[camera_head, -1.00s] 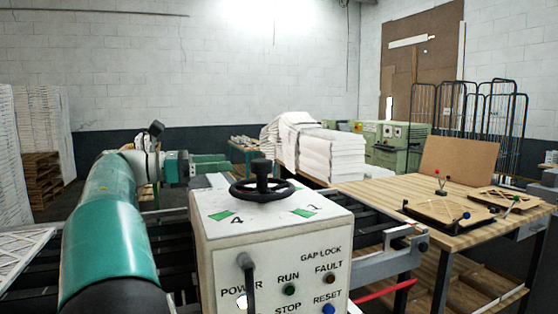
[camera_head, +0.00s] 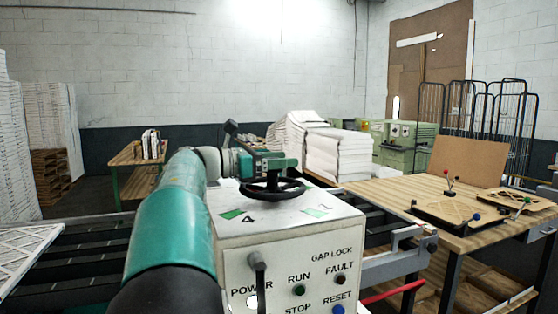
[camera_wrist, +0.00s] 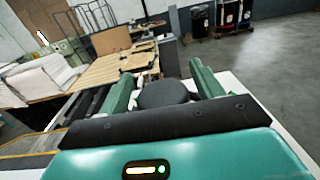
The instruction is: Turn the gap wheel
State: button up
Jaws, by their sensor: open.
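The gap wheel (camera_head: 272,184) is a black handwheel lying flat on top of a white control box (camera_head: 285,235). Its upper knob is hidden behind my gripper (camera_head: 284,160) in the head view. In the wrist view, a dark round knob (camera_wrist: 162,93) shows between the two green fingers of my gripper (camera_wrist: 161,72). The fingers are open, one on each side of the knob, with gaps visible. I cannot tell whether either finger touches it.
The box front has a black lever (camera_head: 257,275), several buttons and lettering; green marks lie on its top. A wooden table (camera_head: 390,190) with fixtures stands at right. A dark conveyor (camera_head: 90,250) runs at left. White stacks (camera_head: 338,155) stand behind.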

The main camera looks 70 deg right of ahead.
jog(key=shift+s+r, duration=0.1)
jog(key=shift+s, duration=0.1)
jog(key=shift+w, duration=0.15)
jog(key=c, duration=1.4)
